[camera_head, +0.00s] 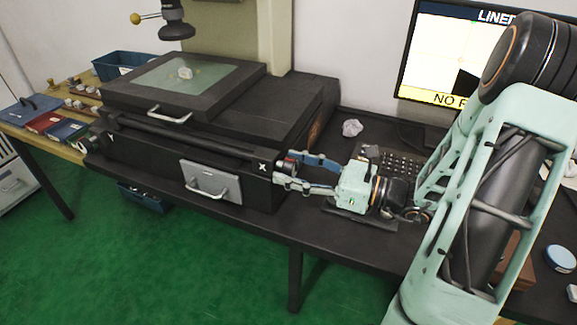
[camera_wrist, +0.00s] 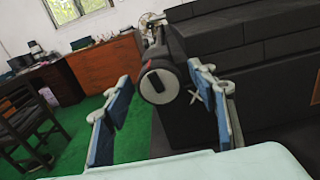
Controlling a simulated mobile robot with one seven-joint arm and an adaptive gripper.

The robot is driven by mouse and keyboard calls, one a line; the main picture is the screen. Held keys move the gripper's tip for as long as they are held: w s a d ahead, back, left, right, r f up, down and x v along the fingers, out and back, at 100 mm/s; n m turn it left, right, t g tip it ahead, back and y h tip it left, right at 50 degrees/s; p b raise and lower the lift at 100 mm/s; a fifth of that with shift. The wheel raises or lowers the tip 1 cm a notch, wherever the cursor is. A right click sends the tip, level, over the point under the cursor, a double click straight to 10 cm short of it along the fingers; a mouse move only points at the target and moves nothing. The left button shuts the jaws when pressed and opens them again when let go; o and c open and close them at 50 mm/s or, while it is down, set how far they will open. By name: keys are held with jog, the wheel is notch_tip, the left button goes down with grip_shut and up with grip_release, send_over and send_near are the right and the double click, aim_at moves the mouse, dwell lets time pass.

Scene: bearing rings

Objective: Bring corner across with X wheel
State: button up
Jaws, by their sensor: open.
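The X wheel (camera_head: 288,167) is a small dark knob on the right end of the black measuring machine (camera_head: 150,140), beside a white X mark. In the wrist view the wheel (camera_wrist: 159,84) shows its round face with a dark slot, between the blue finger pads. My gripper (camera_head: 285,171) is open, with one finger on each side of the wheel; I cannot tell whether either pad touches it. A small pale part (camera_head: 185,73) lies on the glass stage (camera_head: 150,78). The monitor (camera_head: 435,50) shows a dark corner shape on a light field, partly hidden by my arm.
A grey panel with a handle (camera_head: 212,182) is on the machine's front. A wooden bench (camera_head: 60,140) with a blue bin (camera_head: 120,65) stands at left.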

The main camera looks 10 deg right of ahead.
jog(key=v, duration=1.1)
